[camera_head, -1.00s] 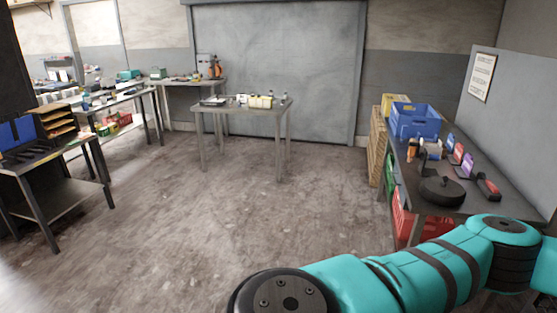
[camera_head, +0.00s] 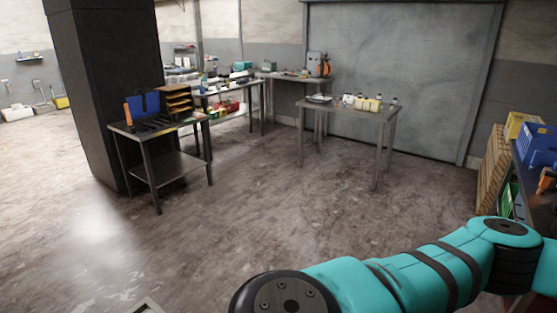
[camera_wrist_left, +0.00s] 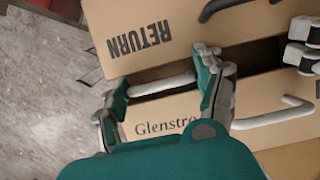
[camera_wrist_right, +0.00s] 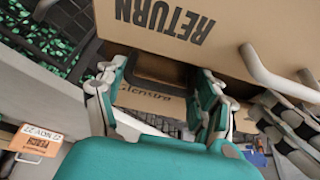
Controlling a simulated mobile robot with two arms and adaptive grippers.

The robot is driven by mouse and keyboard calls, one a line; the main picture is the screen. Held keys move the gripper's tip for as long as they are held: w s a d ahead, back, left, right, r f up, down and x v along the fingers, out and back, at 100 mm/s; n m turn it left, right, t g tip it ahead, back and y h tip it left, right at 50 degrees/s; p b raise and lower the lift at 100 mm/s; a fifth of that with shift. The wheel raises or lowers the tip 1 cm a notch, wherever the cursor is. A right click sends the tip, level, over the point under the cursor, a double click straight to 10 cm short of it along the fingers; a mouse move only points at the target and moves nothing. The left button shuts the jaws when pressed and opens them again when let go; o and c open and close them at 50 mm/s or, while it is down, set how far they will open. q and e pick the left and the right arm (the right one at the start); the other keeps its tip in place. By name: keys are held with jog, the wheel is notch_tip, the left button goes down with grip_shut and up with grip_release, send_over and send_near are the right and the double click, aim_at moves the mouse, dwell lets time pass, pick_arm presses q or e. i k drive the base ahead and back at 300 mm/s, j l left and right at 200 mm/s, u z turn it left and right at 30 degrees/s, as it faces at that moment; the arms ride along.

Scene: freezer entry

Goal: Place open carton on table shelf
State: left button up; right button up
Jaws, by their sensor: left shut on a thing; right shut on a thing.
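The open brown carton (camera_wrist_left: 140,45) fills much of the left wrist view, with "RETURN" on a flap and "Glenstro" partly readable on another panel. It also shows in the right wrist view (camera_wrist_right: 240,35). My left gripper (camera_wrist_left: 165,80) is shut on the carton, its fingers around a pale handle-like strip by the opening. My right gripper (camera_wrist_right: 160,72) is shut on the carton at a dark strip on its other side. Carton and grippers are out of the head view. A dark table with a lower shelf (camera_head: 172,165) stands at left; the shelf looks bare.
A dark pillar (camera_head: 105,90) stands behind the table with the shelf. A grey table (camera_head: 345,108) with small items stands at centre back. A bench with blue crates (camera_head: 540,145) is at the right edge. The floor between (camera_head: 250,215) is clear.

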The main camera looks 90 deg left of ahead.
aim_at(173, 169)
jog(key=u, duration=1.6)
jog(key=i+j+u, duration=0.25)
jog(key=i, duration=0.3)
jog(key=i+l+u, duration=0.1)
jog(key=i+u, duration=0.2)
jog(key=i, duration=0.25)
jog(key=i+u, duration=0.4)
jog(key=i, duration=0.4)
jog(key=i+l+u, duration=0.15)
jog(key=i+u, duration=0.3)
jog(key=i, duration=0.35)
jog(key=i+u, duration=0.2)
jog(key=i, duration=0.8)
jog(key=i+l+u, duration=0.2)
jog(key=i, duration=0.8)
jog(key=i+u, duration=0.3)
jog(key=i, duration=0.45)
jog(key=i+l+u, duration=0.15)
jog(key=i+u, duration=0.2)
jog(key=i, duration=0.4)
jog(key=u, duration=0.65)
jog(key=i+l, duration=0.05)
